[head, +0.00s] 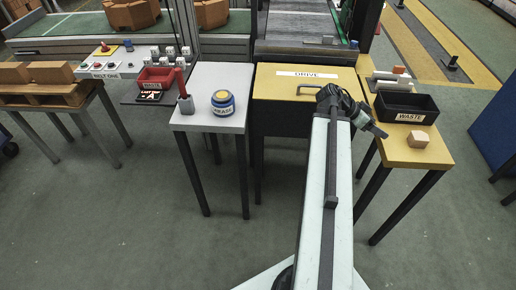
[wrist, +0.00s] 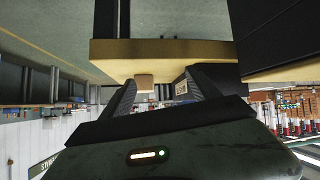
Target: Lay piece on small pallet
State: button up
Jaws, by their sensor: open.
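A small tan block-like piece (head: 418,139) sits on the yellow table at the right, in front of the black waste bin. In the wrist view, which is upside down, the piece (wrist: 144,82) appears between the finger directions, some way beyond the tips. My gripper (head: 380,132) is open and empty at the table's left side, left of the piece and apart from it; its two fingers also show in the wrist view (wrist: 161,80). A small wooden pallet (head: 40,98) lies on the table at the far left, with brown boxes on it.
The waste bin (head: 407,107) stands behind the piece. A yellow drive cabinet (head: 305,85) is left of my gripper. A white table (head: 209,79) holds a grease tin (head: 223,102) and a red-handled tool (head: 183,92). A red bin (head: 157,79) stands farther left. Open floor lies in front.

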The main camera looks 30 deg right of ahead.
jog(key=w+a+f+n+t+y, duration=0.1)
jog(key=w+a+f+n+t, duration=0.2)
jog(key=w+a, duration=0.4)
jog(key=w+a+f+n+y, duration=0.2)
jog(key=w+a+f+n, duration=0.15)
jog(key=w+a, duration=0.4)
jog(key=w+a+f+n+y, duration=0.1)
jog(key=w+a+n, duration=0.1)
jog(key=a, duration=0.7)
jog(key=w+a+f+n+t+y, duration=0.1)
jog(key=a+n, duration=0.3)
jog(key=a, duration=0.5)
jog(key=w+a+f+n+y, duration=0.1)
jog(key=a+n, duration=0.3)
jog(key=a, duration=0.5)
jog(key=shift+w+f+t+y, duration=0.2)
jog(key=shift+w+t+y, duration=0.2)
jog(key=shift+w+y, duration=0.45)
jog(key=shift+o, duration=0.3)
jog(key=a+n+y, duration=0.2)
jog(key=a+n, duration=0.2)
jog(key=a, duration=0.7)
jog(key=shift+s+a+f, duration=0.2)
